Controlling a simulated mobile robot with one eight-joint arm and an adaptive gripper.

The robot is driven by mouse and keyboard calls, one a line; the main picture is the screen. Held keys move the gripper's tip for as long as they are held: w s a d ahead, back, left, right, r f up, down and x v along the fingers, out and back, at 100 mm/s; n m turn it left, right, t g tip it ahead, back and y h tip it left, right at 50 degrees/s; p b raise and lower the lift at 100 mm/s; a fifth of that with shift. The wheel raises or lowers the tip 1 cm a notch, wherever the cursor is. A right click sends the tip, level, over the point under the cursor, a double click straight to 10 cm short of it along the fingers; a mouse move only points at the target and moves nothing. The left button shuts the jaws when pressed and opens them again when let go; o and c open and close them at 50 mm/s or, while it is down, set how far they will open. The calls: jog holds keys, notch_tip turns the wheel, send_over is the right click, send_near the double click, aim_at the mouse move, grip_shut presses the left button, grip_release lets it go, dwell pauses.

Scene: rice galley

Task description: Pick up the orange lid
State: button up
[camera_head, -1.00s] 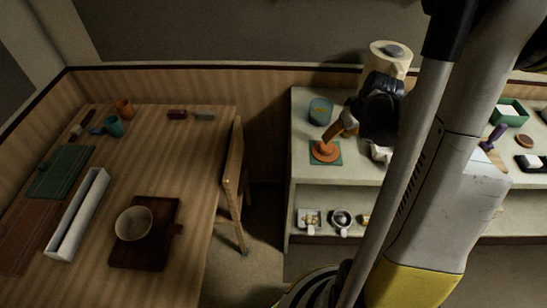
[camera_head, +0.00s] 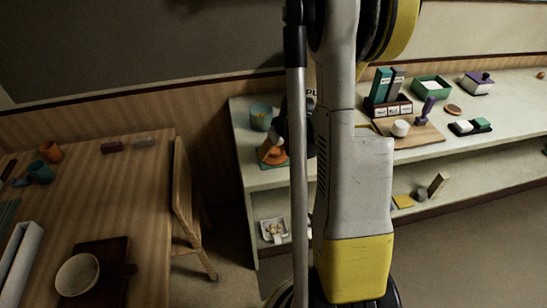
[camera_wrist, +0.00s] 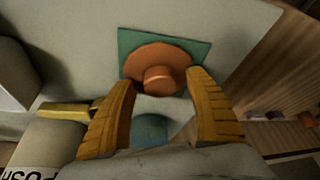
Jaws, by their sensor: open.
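The orange lid (camera_wrist: 146,55) is a round disc with a raised knob. It lies on a green square mat (camera_wrist: 190,46) on the pale counter. In the wrist view it sits just beyond and between my fingertips. My gripper (camera_wrist: 163,84) is open, with its two yellow fingers apart on either side of the knob. I cannot tell whether either finger touches the lid. In the head view the lid (camera_head: 269,158) is partly hidden by my gripper and arm.
A teal cup (camera_head: 261,116) stands on the counter behind the lid. A wooden board (camera_head: 424,136) with a white cup and purple-handled item lies to the right. A wooden chair (camera_head: 184,200) and table (camera_head: 140,200) stand to the left.

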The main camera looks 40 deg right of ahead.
aim_at(274, 149)
jog(key=c, duration=1.2)
jog(key=shift+r, duration=0.1)
jog(key=shift+r+p, duration=0.25)
jog(key=shift+p, duration=0.05)
notch_tip(274, 149, up, 4)
jog(key=shift+f+p, duration=0.15)
jog(key=shift+p, duration=0.9)
jog(key=s+d+r+p, duration=0.1)
jog(key=s+d+r, duration=0.1)
jog(key=s, duration=0.1)
jog(key=s+d+r+p, duration=0.1)
jog(key=s+d+r, duration=0.1)
jog(key=s+d, duration=0.1)
jog(key=s+d+r+p, duration=0.1)
jog(key=s+d+r, duration=0.1)
jog(key=s, duration=0.1)
jog(key=shift+d+r+p, duration=0.15)
jog(key=shift+r+p, duration=0.2)
jog(key=shift+p, duration=0.05)
